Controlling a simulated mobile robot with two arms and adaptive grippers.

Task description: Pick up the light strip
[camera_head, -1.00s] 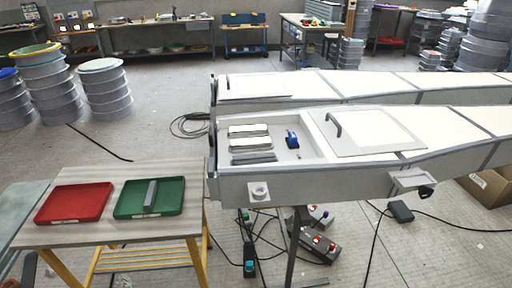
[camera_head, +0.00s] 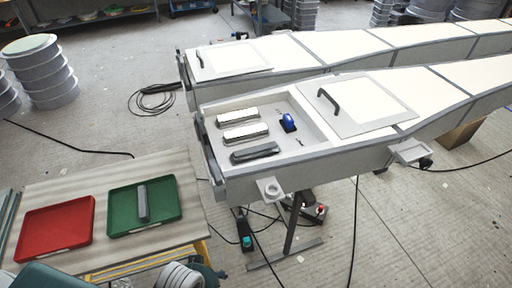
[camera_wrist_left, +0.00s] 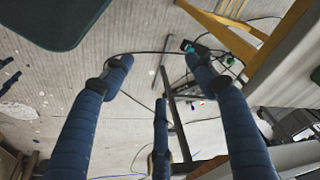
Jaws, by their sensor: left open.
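Two light strips, a far one (camera_head: 238,117) and a nearer one (camera_head: 246,133), lie side by side in the open recess at the near end of the long white mould (camera_head: 315,150). A dark grey strip (camera_head: 255,152) lies in front of them. Another grey strip (camera_head: 143,203) lies in the green tray (camera_head: 172,212). My left gripper (camera_wrist_left: 158,75) shows in the left wrist view, with its blue padded fingers spread and nothing between them. It is over the floor, apart from the strips. My right gripper is not in view.
A red tray (camera_head: 84,238) sits left of the green tray on the wooden table (camera_head: 115,178). A lid panel with a black handle (camera_head: 328,101) covers the mould beyond. Cables and a stand are below.

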